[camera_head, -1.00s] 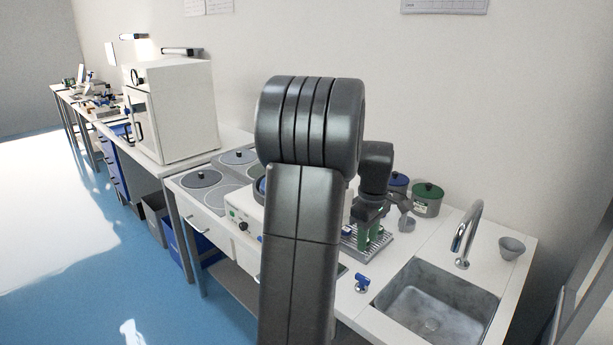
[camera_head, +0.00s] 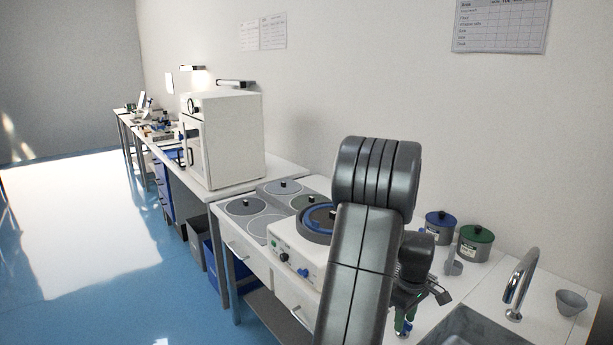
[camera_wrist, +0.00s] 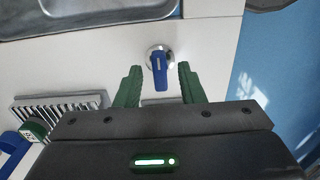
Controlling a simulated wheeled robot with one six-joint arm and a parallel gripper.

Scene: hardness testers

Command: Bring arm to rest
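My dark grey arm (camera_head: 362,260) rises across the lower right of the head view, its elbow bent over the bench. My gripper (camera_wrist: 159,84) shows in the wrist view with its two green fingers apart and nothing between them. In the head view the gripper (camera_head: 404,322) is partly hidden behind the arm, low over the bench near the sink. A blue-handled knob (camera_wrist: 159,70) on a silver base stands on the white bench just beyond the fingertips. I cannot tell the gap between them.
A grinding machine (camera_head: 299,262) with round discs stands left of my arm. Blue-lidded (camera_head: 440,226) and green-lidded (camera_head: 474,244) pots, a tap (camera_head: 520,284) and a cup (camera_head: 571,302) are at right. A slatted drain tray (camera_wrist: 60,104) lies beside the gripper. The left floor is open.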

